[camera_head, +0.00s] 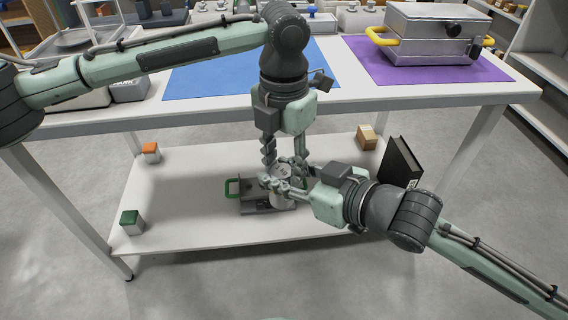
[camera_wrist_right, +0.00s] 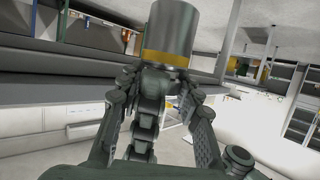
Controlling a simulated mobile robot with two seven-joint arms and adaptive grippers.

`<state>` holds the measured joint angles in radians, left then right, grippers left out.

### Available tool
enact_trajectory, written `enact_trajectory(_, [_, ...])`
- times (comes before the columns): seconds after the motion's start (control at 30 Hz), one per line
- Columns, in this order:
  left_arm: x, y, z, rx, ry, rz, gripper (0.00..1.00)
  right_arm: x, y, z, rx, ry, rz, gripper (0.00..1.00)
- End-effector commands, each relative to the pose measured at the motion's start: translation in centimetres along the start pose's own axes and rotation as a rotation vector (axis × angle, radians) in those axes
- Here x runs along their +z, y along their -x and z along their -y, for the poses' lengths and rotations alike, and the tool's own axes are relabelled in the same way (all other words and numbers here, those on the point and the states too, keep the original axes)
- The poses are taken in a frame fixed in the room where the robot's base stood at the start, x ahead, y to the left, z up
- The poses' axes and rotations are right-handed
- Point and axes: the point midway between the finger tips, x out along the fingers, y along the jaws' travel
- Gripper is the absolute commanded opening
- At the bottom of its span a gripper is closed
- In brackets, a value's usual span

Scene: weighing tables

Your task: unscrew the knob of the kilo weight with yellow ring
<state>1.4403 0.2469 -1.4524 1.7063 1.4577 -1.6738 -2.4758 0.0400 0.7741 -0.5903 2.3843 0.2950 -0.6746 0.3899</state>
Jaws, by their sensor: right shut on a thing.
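The kilo weight is a silver cylinder (camera_head: 283,200) on the lower shelf, mostly covered by my grippers. In the right wrist view its grey metal body (camera_wrist_right: 172,25) shows with a yellow ring (camera_wrist_right: 166,58). My right gripper (camera_head: 276,178) comes in from the right and is shut on the weight; its fingers (camera_wrist_right: 158,88) also show in the right wrist view. My left gripper (camera_head: 285,168) points down from above. Its two fingers stand apart on either side of the weight's top. The knob is hidden or too small to make out.
The lower shelf (camera_head: 180,205) also holds an orange-topped block (camera_head: 151,152), a green-topped block (camera_head: 131,222), a wooden block (camera_head: 367,137) and a black box (camera_head: 400,162). The tabletop edge (camera_head: 380,98) lies above the shelf.

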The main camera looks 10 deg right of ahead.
Motion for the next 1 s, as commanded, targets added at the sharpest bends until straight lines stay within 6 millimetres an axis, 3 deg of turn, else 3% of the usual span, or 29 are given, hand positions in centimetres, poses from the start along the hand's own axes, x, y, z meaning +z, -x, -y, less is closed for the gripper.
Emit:
enact_trajectory(0.17, [0.0,0.1,0.4,-0.006,-0.006,0.001,0.57,-0.5,0.0,0.0,-0.001,0.002,-0.011,0.0])
enact_trajectory(0.47, [0.0,0.2,0.2,-0.004,-0.004,0.001,0.57,-0.5,0.1,0.0,-0.001,0.002,-0.011,0.0])
enact_trajectory(0.8, [0.1,4.1,0.2,-0.003,-0.004,0.003,0.57,-0.4,0.1,0.0,-0.001,0.002,-0.01,0.0])
enact_trajectory(1.0, [0.0,5.0,0.1,-0.002,-0.003,0.001,0.53,-0.5,0.1,0.0,-0.001,0.002,-0.01,0.0])
